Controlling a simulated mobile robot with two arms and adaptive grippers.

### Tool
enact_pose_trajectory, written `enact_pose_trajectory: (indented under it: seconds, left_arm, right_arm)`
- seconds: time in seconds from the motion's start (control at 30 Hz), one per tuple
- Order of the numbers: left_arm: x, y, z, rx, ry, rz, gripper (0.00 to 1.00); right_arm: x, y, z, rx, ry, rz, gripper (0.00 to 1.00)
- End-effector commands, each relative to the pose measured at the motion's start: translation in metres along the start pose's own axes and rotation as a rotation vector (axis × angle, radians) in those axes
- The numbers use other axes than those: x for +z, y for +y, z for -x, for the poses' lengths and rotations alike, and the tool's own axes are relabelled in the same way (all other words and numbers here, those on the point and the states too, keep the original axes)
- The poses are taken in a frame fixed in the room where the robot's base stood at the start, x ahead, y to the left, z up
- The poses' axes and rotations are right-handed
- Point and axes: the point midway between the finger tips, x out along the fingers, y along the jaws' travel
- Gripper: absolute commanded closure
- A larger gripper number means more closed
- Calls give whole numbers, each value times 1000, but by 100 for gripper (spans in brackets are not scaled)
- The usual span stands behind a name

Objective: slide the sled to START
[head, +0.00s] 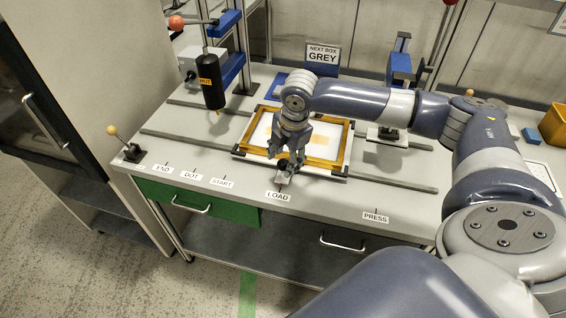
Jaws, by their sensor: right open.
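The sled (339,170) is a flat tray with a yellow-orange frame and a pale sheet inside, resting on the rails of the bench. Its front edge is behind the LOAD label (278,196). The START label (222,183) is to the left of it on the bench front. My right gripper (287,168) is open and points down over the sled's front edge, near a small grey part there. The fingers hide part of the sled, and I cannot tell whether they touch it. My left gripper is not in view.
A black glue bottle (211,80) hangs on a stand over the rails at left. A ball-topped lever (125,143) stands at the bench's left end. The END and DOT labels are left of START; PRESS (376,217) is to the right. The rails between bottle and sled look clear.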

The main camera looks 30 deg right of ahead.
Motion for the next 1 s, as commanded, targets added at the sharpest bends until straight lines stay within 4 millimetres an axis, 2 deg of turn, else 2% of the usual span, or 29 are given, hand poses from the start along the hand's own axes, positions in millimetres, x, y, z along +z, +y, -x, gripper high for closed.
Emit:
enact_pose_trajectory:
  seconds: [0.2, 0.57, 0.8, 1.0]
  left_arm:
    - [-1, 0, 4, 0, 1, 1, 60]
    - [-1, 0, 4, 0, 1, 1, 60]
    - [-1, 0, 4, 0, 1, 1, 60]
    - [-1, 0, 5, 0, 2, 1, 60]
  right_arm:
    - [0, 0, -26, -1, 0, 0, 51]
    - [0, 0, -32, 1, 0, 0, 51]
    - [0, 0, -32, 1, 0, 0, 100]
    - [-2, 2, -32, 1, 1, 0, 100]
